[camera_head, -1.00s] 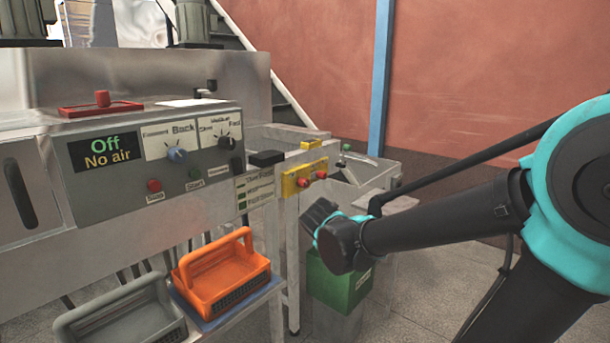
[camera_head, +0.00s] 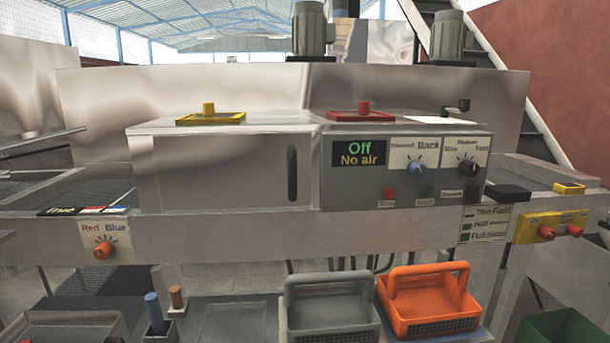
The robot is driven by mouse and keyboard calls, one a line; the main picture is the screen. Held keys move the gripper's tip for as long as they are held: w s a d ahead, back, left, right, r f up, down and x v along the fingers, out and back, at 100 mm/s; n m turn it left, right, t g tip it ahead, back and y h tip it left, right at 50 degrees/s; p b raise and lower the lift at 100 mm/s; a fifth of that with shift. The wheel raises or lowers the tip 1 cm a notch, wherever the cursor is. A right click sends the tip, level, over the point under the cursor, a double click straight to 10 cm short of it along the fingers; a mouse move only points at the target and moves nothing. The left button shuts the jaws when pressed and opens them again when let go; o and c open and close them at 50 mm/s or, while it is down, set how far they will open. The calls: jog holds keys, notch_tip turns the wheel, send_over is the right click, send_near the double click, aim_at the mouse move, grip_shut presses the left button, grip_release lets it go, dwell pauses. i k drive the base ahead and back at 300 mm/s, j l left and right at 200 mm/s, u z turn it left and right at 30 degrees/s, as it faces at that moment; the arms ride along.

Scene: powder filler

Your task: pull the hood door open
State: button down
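The hood door (camera_head: 215,174) is a plain metal front panel on the box left of the control panel. It looks shut. Its dark vertical handle (camera_head: 292,174) is near its right edge, close to the panel. My gripper and arm are not in view now, so whether the gripper is open or shut is hidden.
The control panel (camera_head: 405,203) reads "Off" and "No air". Yellow (camera_head: 210,119) and red (camera_head: 364,115) lidded trays sit on top. A grey basket (camera_head: 329,318) and an orange basket (camera_head: 428,307) stand below. A Red/Blue knob (camera_head: 103,250) is at left. The space before the door looks clear.

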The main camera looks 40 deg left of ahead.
aim_at(215, 170)
jog(key=u, duration=2.25)
